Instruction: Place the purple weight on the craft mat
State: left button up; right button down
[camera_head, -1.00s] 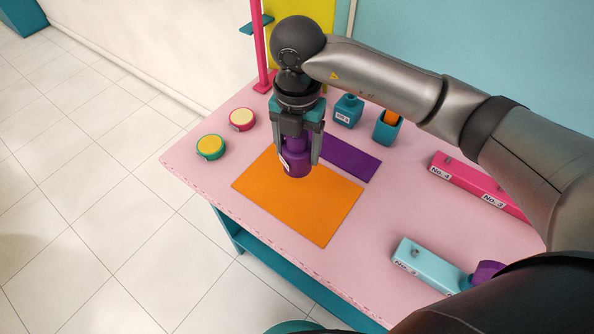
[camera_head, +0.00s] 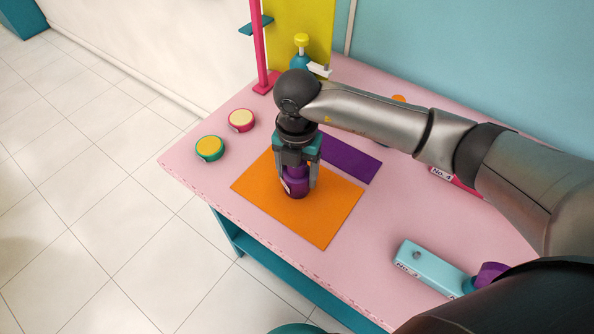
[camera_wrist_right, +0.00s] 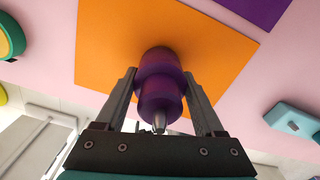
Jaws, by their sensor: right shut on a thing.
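The purple weight (camera_head: 296,187) is between the fingers of my right gripper (camera_head: 297,180), which is shut on it. It is upright over the orange craft mat (camera_head: 330,208), at or very near its surface; I cannot tell whether it touches. In the right wrist view the weight (camera_wrist_right: 160,85) sits between the two fingers (camera_wrist_right: 161,100), with the orange mat (camera_wrist_right: 105,55) beyond it. A purple mat (camera_head: 352,160) lies beside the orange one at its back right. My left gripper is not in view.
A green-and-yellow round tin (camera_head: 209,148) and a pink-and-cream one (camera_head: 241,120) stand at the table's left. A light-blue block (camera_head: 430,266) lies at the front right, with a purple piece at its end. A pink post (camera_head: 261,45) rises at the back.

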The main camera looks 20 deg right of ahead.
grip_release()
notch_tip(320, 180, up, 12)
jog(key=shift+r+p, duration=0.2)
jog(key=shift+p, duration=0.3)
dwell(0.5)
